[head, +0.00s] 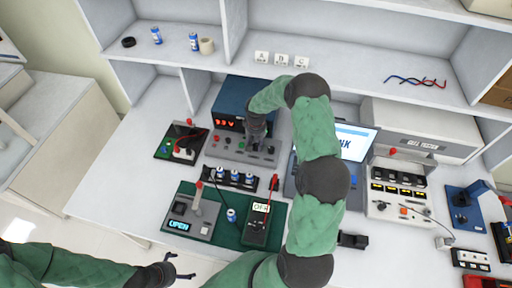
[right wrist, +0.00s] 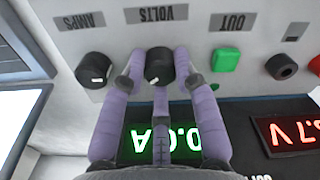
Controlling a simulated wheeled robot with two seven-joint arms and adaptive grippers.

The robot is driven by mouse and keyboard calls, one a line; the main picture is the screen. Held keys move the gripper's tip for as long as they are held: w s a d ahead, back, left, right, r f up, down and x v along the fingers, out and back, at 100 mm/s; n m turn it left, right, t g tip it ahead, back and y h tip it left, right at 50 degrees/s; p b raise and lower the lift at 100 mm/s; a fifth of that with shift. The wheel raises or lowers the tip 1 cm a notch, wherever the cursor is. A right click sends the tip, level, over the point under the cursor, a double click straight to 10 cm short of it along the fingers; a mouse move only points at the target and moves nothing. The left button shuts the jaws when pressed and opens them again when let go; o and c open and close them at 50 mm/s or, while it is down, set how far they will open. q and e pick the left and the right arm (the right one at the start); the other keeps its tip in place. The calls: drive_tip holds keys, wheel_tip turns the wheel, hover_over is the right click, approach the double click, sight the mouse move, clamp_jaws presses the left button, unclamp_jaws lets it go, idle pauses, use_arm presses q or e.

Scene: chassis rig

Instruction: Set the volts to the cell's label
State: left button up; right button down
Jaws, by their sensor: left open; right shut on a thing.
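The blue power supply (head: 229,99) stands at the back of the bench with a red display and a grey control panel. My right gripper (head: 258,140) reaches down to that panel. In the right wrist view its purple fingers are shut around the black VOLTS knob (right wrist: 158,66). The picture there is upside down; the green display (right wrist: 165,137) reads 0.0A and the red volts display (right wrist: 290,133) is partly cut off, ending in .7V. A blue-and-white cell (head: 231,215) stands on the green mat (head: 226,238); its label is too small to read. My left gripper (head: 180,270) is open and empty at the bench's front.
Several cells sit in a black rack (head: 232,180). A laptop (head: 352,142) stands right, partly behind my right arm. The AMPS knob (right wrist: 94,70) is beside VOLTS.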

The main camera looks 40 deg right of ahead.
sight(256, 145)
drive_tip(key=m+b, duration=0.1)
drive_tip(key=m, duration=0.2)
drive_tip(key=shift+f+m+b, duration=0.1)
drive_tip(key=shift+m+b, duration=0.2)
drive_tip(key=shift+b, duration=0.1)
drive_tip(key=shift+m+b, duration=0.7)
drive_tip(key=shift+m, duration=1)
drive_tip(key=c, duration=0.9)
unclamp_jaws()
drive_tip(key=shift+c, duration=0.2)
wheel_tip(256, 145, up, 12)
